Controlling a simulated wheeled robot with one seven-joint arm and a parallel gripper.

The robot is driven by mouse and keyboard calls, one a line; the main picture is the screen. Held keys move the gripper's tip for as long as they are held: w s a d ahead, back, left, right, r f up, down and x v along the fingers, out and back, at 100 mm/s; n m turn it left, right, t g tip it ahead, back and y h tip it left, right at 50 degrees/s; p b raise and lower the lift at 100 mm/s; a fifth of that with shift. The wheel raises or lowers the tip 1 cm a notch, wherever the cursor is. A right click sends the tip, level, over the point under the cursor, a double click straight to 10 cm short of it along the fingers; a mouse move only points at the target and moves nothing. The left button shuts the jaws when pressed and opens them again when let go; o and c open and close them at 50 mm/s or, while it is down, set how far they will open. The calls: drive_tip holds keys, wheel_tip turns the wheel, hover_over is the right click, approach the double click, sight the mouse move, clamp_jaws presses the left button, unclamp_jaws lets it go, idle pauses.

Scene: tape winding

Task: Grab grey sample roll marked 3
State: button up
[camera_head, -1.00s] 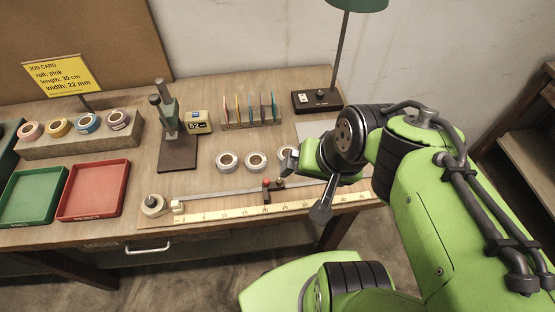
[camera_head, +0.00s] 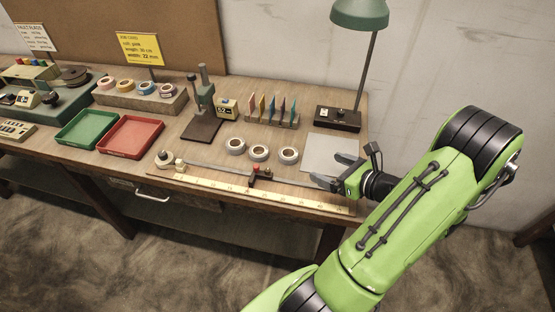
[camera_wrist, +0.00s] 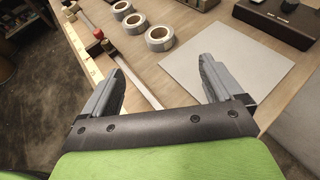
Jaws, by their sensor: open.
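Three grey-white sample rolls lie in a row on the bench: a left roll (camera_head: 236,145), a middle roll (camera_head: 259,152) and a right roll (camera_head: 289,155). No number on them is readable, so I cannot tell which is marked 3. In the wrist view the nearest roll (camera_wrist: 160,38) lies beyond my fingers, with another roll (camera_wrist: 134,23) behind it. My gripper (camera_head: 332,170) is open and empty, at the right end of the ruler, right of and apart from the rolls. Its two fingers also show in the wrist view (camera_wrist: 160,84).
A grey sheet (camera_head: 322,150) lies beside my gripper. A ruler strip (camera_head: 250,193) and metal rail with a red slider (camera_head: 252,174) run along the front edge. Behind stand a card rack (camera_head: 273,120) and a lamp (camera_head: 338,116); red (camera_head: 130,152) and green trays (camera_head: 72,143) are left.

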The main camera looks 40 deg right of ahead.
sight(284, 151)
drive_tip(key=b+x, duration=0.4)
drive_tip(key=x, duration=1.1)
drive_tip(key=shift+w+f, duration=0.2)
drive_tip(key=shift+w, duration=0.05)
drive_tip(key=shift+r, duration=0.15)
drive_tip(key=c, duration=1.2)
